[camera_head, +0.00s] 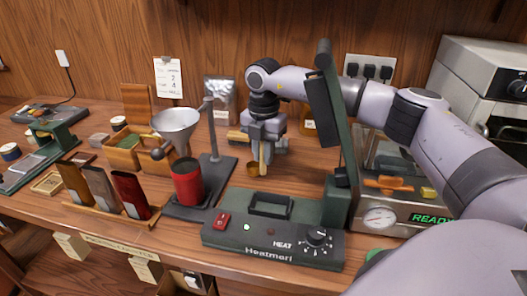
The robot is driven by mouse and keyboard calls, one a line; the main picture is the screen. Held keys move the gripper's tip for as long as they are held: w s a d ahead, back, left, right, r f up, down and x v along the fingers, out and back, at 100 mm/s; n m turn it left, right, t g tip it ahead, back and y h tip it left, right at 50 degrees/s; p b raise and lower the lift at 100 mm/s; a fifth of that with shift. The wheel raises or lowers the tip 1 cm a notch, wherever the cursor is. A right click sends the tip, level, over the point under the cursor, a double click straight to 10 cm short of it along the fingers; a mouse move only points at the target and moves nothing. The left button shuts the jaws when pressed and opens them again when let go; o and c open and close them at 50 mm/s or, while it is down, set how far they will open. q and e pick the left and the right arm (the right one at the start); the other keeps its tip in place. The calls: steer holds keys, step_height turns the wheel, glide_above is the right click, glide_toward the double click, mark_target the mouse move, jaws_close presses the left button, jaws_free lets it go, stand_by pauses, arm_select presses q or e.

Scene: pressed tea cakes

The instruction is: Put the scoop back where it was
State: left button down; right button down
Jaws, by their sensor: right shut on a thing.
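The scoop (253,169) has a small brass-coloured bowl and a light wooden handle. My right gripper (264,147) points down and is shut on the scoop's handle. The bowl hangs just below the fingers, over the table behind the heat press. Whether the bowl touches the table I cannot tell. My left gripper is not in view.
The Heatmart press (272,246) stands in front with its dark upright plate. A red tin (187,181) under a metal funnel (176,126) stands to the left. Wooden boxes (123,158) sit farther left. A machine reading READY (404,214) is at right.

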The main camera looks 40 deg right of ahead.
steer(key=shift+f, duration=0.1)
steer(key=c, duration=1)
jaws_free()
steer(key=shift+c, duration=0.2)
step_height(320, 180, up, 12)
steer(key=shift+r+b, duration=0.15)
steer(key=shift+b, duration=0.25)
